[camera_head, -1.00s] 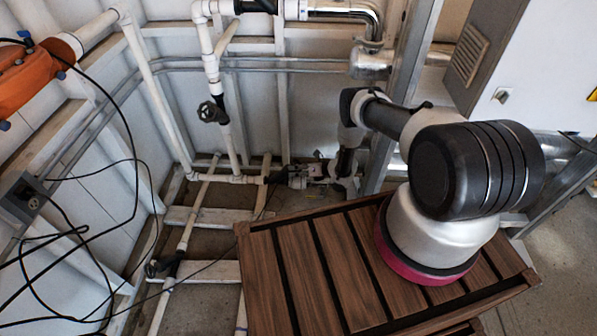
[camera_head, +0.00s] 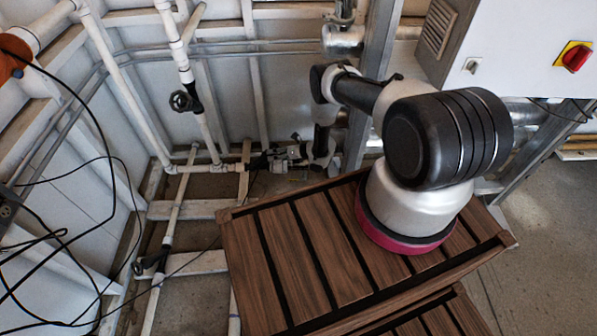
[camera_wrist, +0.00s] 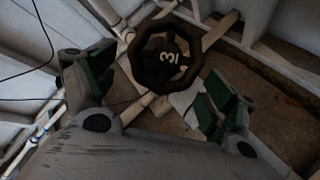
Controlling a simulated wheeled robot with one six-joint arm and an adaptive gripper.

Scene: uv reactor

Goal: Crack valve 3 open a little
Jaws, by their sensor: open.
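Valve 3 is a dark round handwheel (camera_wrist: 166,58) with a white "3" on its hub, at the upper middle of the wrist view. The numeral lies turned on its side. My gripper (camera_wrist: 155,97) is open, with its green-padded fingers spread to the left and right below the wheel in the picture. The wheel looks ahead of the fingertips and apart from them, with nothing held. In the head view my gripper (camera_head: 280,157) is small and dark among pipe fittings, and I cannot tell which part there is valve 3.
Another black handwheel (camera_head: 181,101) sits on a white vertical pipe. A further dark valve (camera_head: 150,262) is on the low pipe at left. Black cables (camera_head: 80,230) hang at left. A white cabinet (camera_head: 510,50) with a red switch (camera_head: 575,57) stands at right.

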